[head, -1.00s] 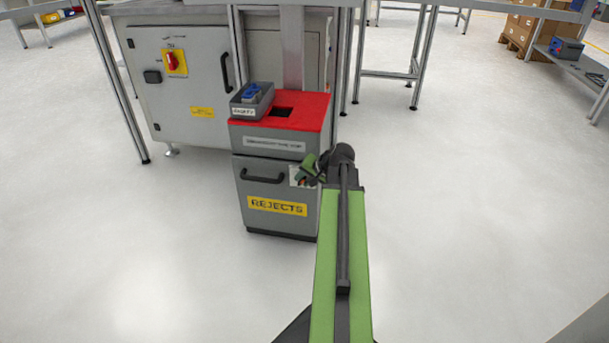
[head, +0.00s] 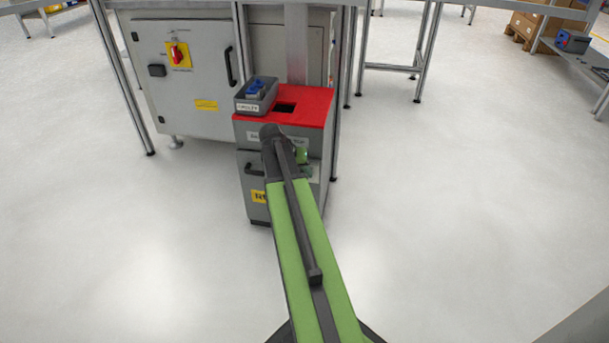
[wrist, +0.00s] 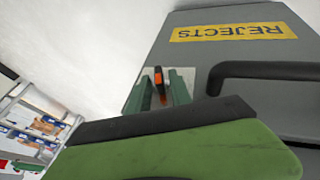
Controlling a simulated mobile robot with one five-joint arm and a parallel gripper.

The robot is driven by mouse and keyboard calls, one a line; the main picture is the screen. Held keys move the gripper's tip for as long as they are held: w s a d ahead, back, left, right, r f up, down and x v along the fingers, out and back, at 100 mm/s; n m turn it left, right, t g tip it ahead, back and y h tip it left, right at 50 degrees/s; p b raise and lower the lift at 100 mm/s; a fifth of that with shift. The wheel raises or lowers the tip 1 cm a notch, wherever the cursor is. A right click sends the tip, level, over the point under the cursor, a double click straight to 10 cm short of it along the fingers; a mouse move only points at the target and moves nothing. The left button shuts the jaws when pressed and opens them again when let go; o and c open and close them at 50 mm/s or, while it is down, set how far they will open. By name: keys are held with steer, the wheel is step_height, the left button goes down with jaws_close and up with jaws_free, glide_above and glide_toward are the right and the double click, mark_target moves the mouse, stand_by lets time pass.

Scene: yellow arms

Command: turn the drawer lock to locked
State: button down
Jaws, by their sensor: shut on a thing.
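The grey rejects cabinet (head: 254,211) has a drawer with a black handle (wrist: 262,70) and a yellow REJECTS label (wrist: 232,32). The wrist view shows these upside down. The drawer lock is a dark knob with an orange mark (wrist: 160,86) on a pale plate (wrist: 133,98) beside the handle. My gripper (wrist: 164,87) has its green fingers on either side of the knob and is shut on it. In the head view my gripper (head: 303,157) is partly hidden by my arm. The lock knob cannot be made out there, and its exact angle is unclear.
A small grey bin (head: 256,96) with blue parts stands on the cabinet's red top (head: 310,104). Behind is a larger grey cabinet (head: 190,75) with a red switch. Table legs (head: 118,85) stand around. The floor in front is clear.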

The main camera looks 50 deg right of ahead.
steer(key=g+h+b, duration=0.2)
steer(key=b, duration=0.1)
steer(key=w+n+g+b, duration=0.1)
steer(key=b, duration=0.1)
steer(key=shift+a+f+g+h, duration=0.25)
steer(key=shift+f+g+h, duration=0.05)
steer(key=shift+f+h, duration=0.1)
steer(key=shift+r, duration=0.15)
steer(key=c, duration=1.5)
jaws_free()
steer(key=shift+s, duration=0.1)
steer(key=shift+r, duration=0.1)
steer(key=p+v, duration=1.1)
steer(key=v, duration=0.6)
steer(key=shift+w+a, duration=0.2)
steer(key=shift+a, duration=0.05)
